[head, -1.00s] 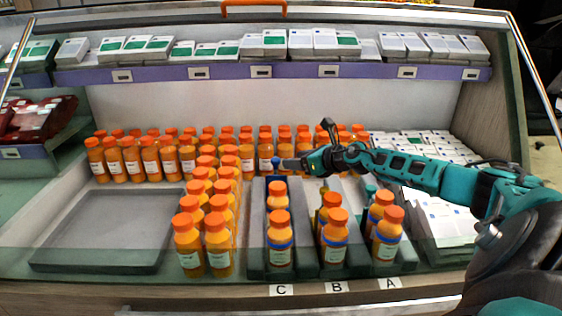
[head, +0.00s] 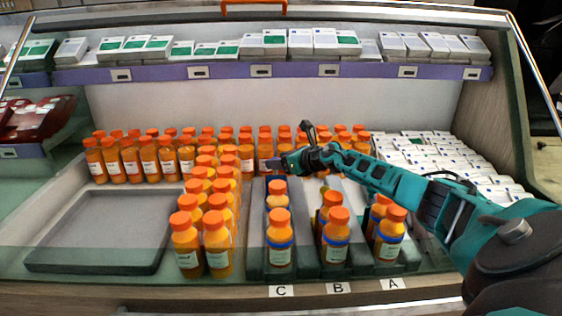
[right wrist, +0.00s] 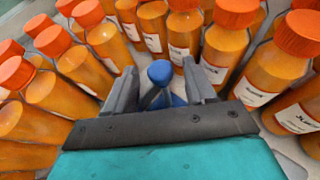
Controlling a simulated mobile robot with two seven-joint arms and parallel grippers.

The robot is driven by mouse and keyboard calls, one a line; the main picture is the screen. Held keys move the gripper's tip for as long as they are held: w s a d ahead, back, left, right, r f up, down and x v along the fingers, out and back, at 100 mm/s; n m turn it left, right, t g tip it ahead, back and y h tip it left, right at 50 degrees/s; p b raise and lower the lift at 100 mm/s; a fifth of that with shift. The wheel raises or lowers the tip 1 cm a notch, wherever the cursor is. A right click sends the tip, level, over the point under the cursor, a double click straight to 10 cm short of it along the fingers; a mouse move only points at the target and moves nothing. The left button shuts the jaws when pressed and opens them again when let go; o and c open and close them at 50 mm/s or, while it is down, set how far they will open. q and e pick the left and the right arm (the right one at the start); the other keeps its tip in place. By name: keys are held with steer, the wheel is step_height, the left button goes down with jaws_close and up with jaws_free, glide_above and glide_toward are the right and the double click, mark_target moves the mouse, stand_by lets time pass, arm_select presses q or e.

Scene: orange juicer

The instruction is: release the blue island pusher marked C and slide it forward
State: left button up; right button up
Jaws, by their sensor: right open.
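The blue pusher's knob (right wrist: 160,74) stands between the two fingers of my right gripper (right wrist: 160,88) in the right wrist view. The fingers are open, one on each side of the knob, and I see a gap on both sides. In the head view my right gripper (head: 275,165) is over the back end of lane C, and the blue pusher (head: 277,181) shows just below it. Two orange juice bottles (head: 279,240) stand in lane C, in front of the pusher. The label C (head: 281,291) is on the front edge. My left gripper is not in view.
Several orange bottles (head: 216,245) stand left of lane C, and rows of bottles (head: 160,158) stand behind. Lanes B (head: 335,242) and A (head: 389,238) hold bottles to the right. A grey tray (head: 103,232) at left is empty. Bottles crowd the gripper on both sides.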

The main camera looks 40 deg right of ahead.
jaws_close()
stand_by(0.3)
